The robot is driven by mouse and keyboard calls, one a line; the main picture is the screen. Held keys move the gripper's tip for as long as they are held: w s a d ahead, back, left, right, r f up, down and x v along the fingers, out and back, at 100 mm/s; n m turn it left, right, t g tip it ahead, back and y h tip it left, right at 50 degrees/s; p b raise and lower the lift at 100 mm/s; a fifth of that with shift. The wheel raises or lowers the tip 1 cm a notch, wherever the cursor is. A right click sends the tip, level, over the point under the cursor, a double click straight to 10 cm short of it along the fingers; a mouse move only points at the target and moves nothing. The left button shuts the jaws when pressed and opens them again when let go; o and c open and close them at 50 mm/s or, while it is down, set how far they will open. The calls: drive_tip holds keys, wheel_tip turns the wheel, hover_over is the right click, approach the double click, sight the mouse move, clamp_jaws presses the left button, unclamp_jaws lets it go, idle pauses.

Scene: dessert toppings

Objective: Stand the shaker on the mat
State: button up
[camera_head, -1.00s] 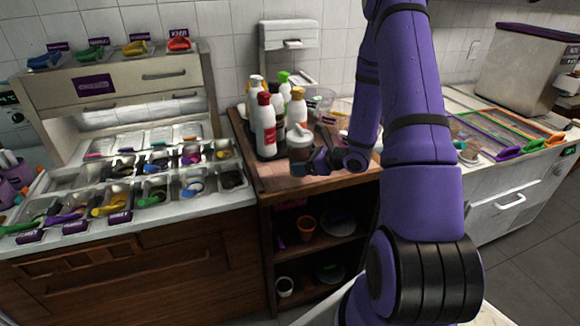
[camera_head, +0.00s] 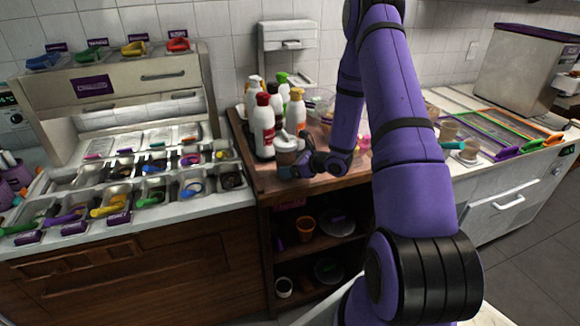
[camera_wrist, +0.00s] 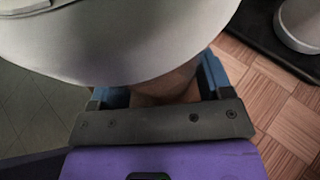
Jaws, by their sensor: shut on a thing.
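The shaker (camera_head: 287,145) has a pale lid and a brownish body. It looks upright in the head view, over the wooden counter just in front of the bottles. My gripper (camera_head: 292,166) is shut on it from the right. In the wrist view, the shaker's large pale lid (camera_wrist: 120,35) fills the upper left, and its brown body shows between my blue fingers (camera_wrist: 165,88). A dark, flat, edged surface (camera_wrist: 262,48), perhaps the mat, lies to the right in the wrist view. I cannot tell whether the shaker's base touches anything.
A red-capped bottle (camera_head: 263,127) and several others crowd just behind the shaker. A pale bottle base (camera_wrist: 302,25) stands on the dark surface. Bare wooden counter (camera_head: 267,180) shows in front. A topping station (camera_head: 108,228) is to the left.

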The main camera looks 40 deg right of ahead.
drive_tip(key=shift+f, duration=0.15)
drive_tip(key=o, duration=1.1)
